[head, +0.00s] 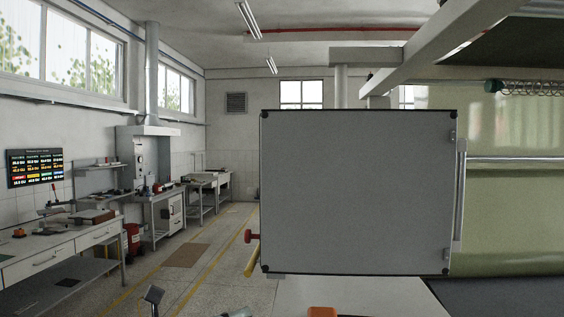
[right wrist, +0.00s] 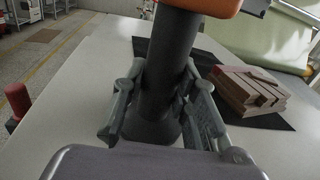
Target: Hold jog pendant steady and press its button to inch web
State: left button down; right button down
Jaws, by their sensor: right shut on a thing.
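The jog pendant shows in the right wrist view as a dark grey upright handle (right wrist: 172,60) with an orange top that is cut off by the upper edge. My right gripper (right wrist: 163,85) has its two grey fingers on either side of the handle and is shut on it. An orange piece (head: 322,312), seemingly the pendant's top, shows at the bottom edge of the head view. The button is not visible. A small dark grey tip (head: 153,296) at the bottom left of the head view may be part of my left gripper; its jaws cannot be made out.
A white table (right wrist: 85,85) lies below the pendant. A stack of pale blocks (right wrist: 250,92) sits on a dark mat at right. A large grey panel (head: 355,190) fills the middle of the head view. A pale green web (head: 520,220) hangs at right. A workbench (head: 50,245) stands left.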

jog(key=c, duration=1.8)
grip_release()
jog(key=shift+r, duration=0.1)
jog(key=o, duration=0.6)
jog(key=shift+f, duration=0.2)
jog(key=s, duration=0.4)
jog(key=s+a, duration=0.1)
jog(key=s, duration=0.3)
jog(key=s+a, duration=0.1)
jog(key=s, duration=0.3)
jog(key=shift+r, duration=0.1)
